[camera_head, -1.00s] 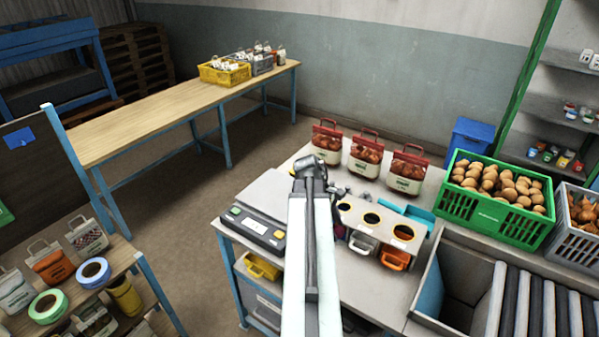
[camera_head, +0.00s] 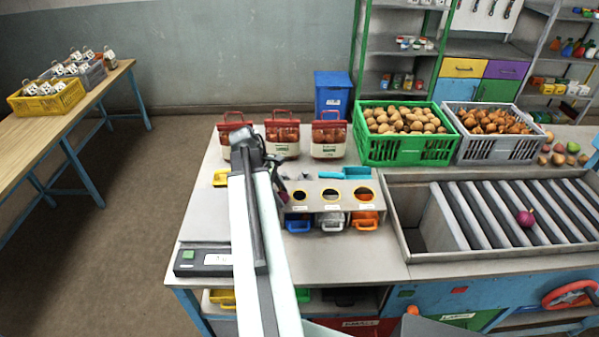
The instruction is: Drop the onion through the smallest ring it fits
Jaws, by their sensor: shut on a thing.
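My gripper (camera_head: 282,193) is just left of the left ring, partly behind my arm. It is shut on the onion, which is mostly hidden; only a dark purplish bit shows. Another purple onion (camera_head: 525,218) lies on the rollers.
Several red-topped sacks (camera_head: 282,138) stand behind the board. A green crate (camera_head: 405,150) of potatoes and a grey crate (camera_head: 490,148) of brown onions are at the back right. A scale (camera_head: 205,260) is at the front left. A blue scoop (camera_head: 345,173) lies behind the rings.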

